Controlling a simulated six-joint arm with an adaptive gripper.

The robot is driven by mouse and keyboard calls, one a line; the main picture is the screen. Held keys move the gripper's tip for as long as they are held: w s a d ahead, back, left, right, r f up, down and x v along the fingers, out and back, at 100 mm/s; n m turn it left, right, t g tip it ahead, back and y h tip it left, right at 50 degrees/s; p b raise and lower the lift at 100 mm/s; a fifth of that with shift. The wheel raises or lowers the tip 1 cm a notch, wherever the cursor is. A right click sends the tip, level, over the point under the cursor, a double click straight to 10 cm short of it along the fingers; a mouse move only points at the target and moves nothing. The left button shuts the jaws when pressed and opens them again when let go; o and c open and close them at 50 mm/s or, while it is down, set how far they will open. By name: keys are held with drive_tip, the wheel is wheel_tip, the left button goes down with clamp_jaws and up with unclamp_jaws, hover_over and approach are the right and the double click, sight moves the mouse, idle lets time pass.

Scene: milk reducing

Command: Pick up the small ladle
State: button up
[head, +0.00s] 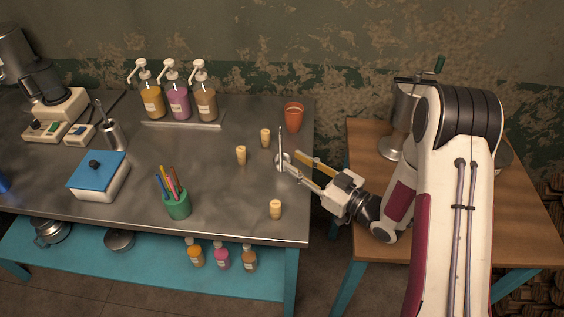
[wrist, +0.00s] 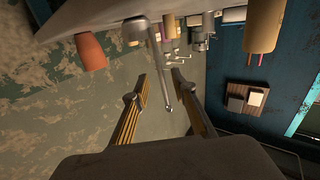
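The small ladle (head: 280,143) is a thin grey metal piece standing upright near the right end of the metal table. Its slim handle (wrist: 157,62) shows in the wrist view, in line with the gap between my fingertips. My gripper (head: 291,160) is open beside the ladle, reaching in from the right. In the wrist view its two striped fingers (wrist: 158,88) are spread apart with nothing clamped. I cannot tell how far the handle lies between the fingers, or whether either finger touches it.
Small tan cups (head: 241,155) stand left of the ladle, with another (head: 275,209) in front. An orange-red cup (head: 293,118) stands behind. A green pen holder (head: 177,204), blue-lidded box (head: 98,180) and pump bottles (head: 178,102) are farther left. A wooden table (head: 520,225) is at right.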

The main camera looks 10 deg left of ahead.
sight(280, 154)
drive_tip(key=shift+w+a, duration=0.25)
drive_tip(key=shift+a, duration=0.15)
drive_tip(key=shift+f+x, duration=0.2)
drive_tip(key=shift+x, duration=2.4)
clamp_jaws()
